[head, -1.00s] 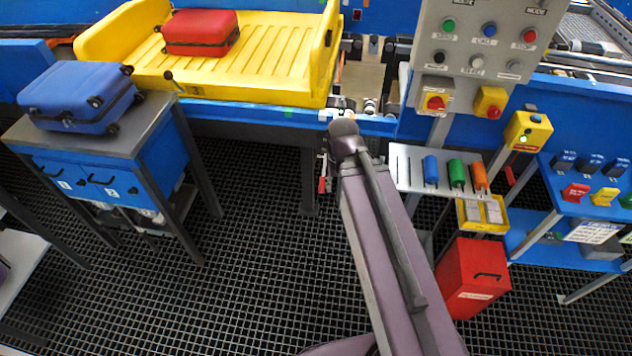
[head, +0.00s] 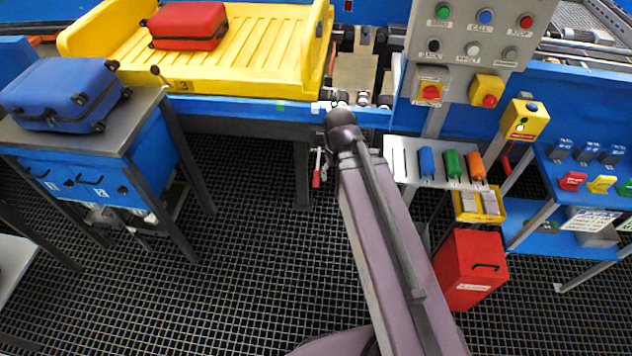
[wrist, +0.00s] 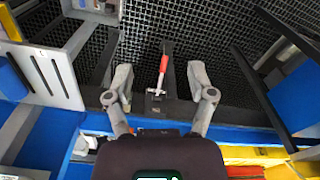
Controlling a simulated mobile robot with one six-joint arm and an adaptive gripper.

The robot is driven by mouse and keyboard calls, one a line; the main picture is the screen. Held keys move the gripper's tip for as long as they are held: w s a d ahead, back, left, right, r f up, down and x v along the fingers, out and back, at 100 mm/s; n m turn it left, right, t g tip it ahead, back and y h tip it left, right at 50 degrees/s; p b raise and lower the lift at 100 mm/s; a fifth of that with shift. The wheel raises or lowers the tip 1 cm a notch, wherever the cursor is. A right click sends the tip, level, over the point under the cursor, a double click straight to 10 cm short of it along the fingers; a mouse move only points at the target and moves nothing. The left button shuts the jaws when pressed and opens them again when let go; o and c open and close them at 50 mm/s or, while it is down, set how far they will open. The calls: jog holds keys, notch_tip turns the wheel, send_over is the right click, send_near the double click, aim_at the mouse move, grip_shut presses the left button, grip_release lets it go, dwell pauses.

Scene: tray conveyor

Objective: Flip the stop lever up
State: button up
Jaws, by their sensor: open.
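The stop lever has a red handle (head: 316,178) and hangs down below the blue conveyor beam, just left of my arm in the head view. In the wrist view the lever (wrist: 163,66) lies between the two fingers, its red grip pointing toward the top of the picture from a metal pivot on a dark bracket (wrist: 157,103). My gripper (wrist: 160,77) is open, with one finger on each side of the lever and visible gaps on both sides. Contact is not visible. In the head view my arm hides the gripper.
A yellow tray (head: 255,75) with a red suitcase (head: 187,22) sits on the conveyor. A blue suitcase (head: 62,92) lies on a cabinet at left. A button panel (head: 465,60), a slotted shelf (head: 400,160) and a red bin (head: 465,270) stand at right.

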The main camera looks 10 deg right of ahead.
aim_at(317, 178)
jog(key=w+d+f+m+t+b, duration=0.1)
jog(key=w+f+t+b, duration=0.3)
jog(key=w+f+b, duration=1.7)
jog(key=shift+w+f+m+t+y+b, duration=0.35)
jog(key=shift+f+m+b, duration=0.45)
jog(key=shift+f+b, duration=0.6)
jog(key=shift+r, duration=0.25)
jog(key=shift+f, duration=0.15)
jog(key=b+x, duration=1.3)
jog(key=shift+w+f, duration=0.1)
jog(key=shift+f, duration=0.15)
jog(key=shift+c, duration=0.2)
